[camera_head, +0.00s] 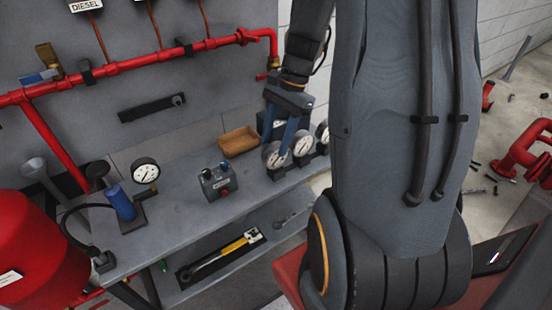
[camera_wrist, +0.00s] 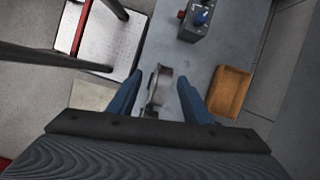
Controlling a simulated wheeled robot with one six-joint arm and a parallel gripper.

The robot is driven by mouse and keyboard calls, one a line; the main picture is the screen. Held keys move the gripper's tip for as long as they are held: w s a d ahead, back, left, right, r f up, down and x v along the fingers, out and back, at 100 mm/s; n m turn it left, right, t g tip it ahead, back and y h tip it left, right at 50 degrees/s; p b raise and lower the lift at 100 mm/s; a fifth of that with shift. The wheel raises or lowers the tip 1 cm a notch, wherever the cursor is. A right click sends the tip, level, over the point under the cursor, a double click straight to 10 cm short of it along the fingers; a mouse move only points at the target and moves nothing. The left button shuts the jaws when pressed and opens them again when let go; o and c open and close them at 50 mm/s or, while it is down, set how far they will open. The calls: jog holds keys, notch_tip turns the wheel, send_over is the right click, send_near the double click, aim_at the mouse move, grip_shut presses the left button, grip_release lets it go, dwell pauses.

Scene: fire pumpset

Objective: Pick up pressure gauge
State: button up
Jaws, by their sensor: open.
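Three round, white-faced pressure gauges stand in a row at the right end of the grey workbench in the head view: a left one (camera_head: 275,155), a middle one (camera_head: 303,144) and a right one (camera_head: 322,132). My gripper (camera_head: 277,142) is open, pointing down at the left gauge, with its blue fingers overlapping that gauge in the picture. In the wrist view, a narrow metallic thing (camera_wrist: 157,88), seen from above, shows between the spread fingers (camera_wrist: 158,78). I cannot tell whether either finger touches it. Another gauge (camera_head: 145,170) stands by a blue cylinder at the bench's left.
A grey control box (camera_head: 217,183) with knobs and a tan wooden tray (camera_head: 238,142) stand on the workbench (camera_head: 180,215) left of my gripper. A red pipe (camera_head: 130,63) runs along the wall behind. A torque wrench (camera_head: 222,253) lies on the lower shelf.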

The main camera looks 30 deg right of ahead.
aim_at(271, 159)
jog(key=shift+w+d+f+m+y, duration=0.15)
jog(key=shift+w+d+f+m, duration=0.05)
jog(key=shift+d+m, duration=0.2)
jog(key=shift+w+d+f+m+y, duration=0.15)
jog(key=shift+d+f+m, duration=0.05)
jog(key=shift+d+m, duration=0.2)
jog(key=shift+f, duration=0.3)
jog(key=shift+p+x, duration=0.85)
jog(key=shift+x, duration=2.65)
grip_shut()
jog(key=shift+r, duration=0.1)
